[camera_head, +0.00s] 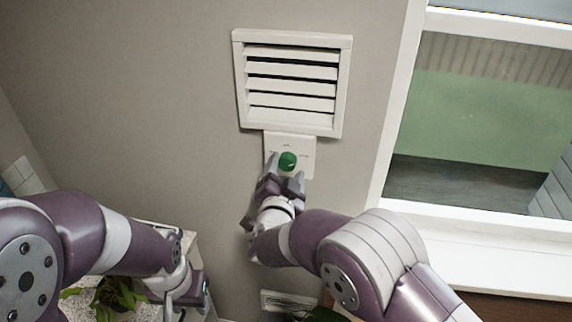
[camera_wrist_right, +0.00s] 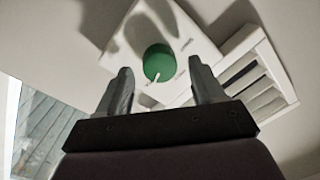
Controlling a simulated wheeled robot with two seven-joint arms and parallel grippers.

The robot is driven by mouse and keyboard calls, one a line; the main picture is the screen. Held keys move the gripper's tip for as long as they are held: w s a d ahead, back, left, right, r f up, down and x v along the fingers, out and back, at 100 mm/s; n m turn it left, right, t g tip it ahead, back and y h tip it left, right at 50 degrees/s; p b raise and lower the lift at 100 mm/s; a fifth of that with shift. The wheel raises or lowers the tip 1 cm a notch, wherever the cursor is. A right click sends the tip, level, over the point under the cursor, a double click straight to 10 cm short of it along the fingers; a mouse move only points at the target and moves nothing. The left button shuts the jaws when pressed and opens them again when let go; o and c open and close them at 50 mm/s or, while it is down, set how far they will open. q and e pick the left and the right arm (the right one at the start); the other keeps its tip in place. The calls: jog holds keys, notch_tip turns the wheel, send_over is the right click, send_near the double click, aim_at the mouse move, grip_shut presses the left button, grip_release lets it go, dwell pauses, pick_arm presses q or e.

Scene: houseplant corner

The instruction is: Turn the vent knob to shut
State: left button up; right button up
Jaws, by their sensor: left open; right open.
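The green vent knob (camera_head: 288,161) sits on a white plate (camera_head: 305,144) on the wall, below the white slatted vent (camera_head: 291,81). Dark gaps show between the slats. In the right wrist view the knob (camera_wrist_right: 158,61) has a white pointer line at its edge, towards the gripper. Small marks on the plate are too small to read. My right gripper (camera_head: 285,174) is open just below the knob; its fingertips (camera_wrist_right: 163,72) straddle the knob's near side, with no clear contact visible. My left gripper (camera_head: 186,294) is low at the left, open and away from the knob.
A window (camera_head: 480,120) with a white frame and sill is at the right. A potted plant (camera_head: 115,294) stands on a light surface at lower left, near my left arm. The wall left of the vent is bare.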

jog(key=shift+w, duration=0.2)
jog(key=shift+w, duration=0.1)
jog(key=c, duration=1.1)
jog(key=shift+o, duration=0.2)
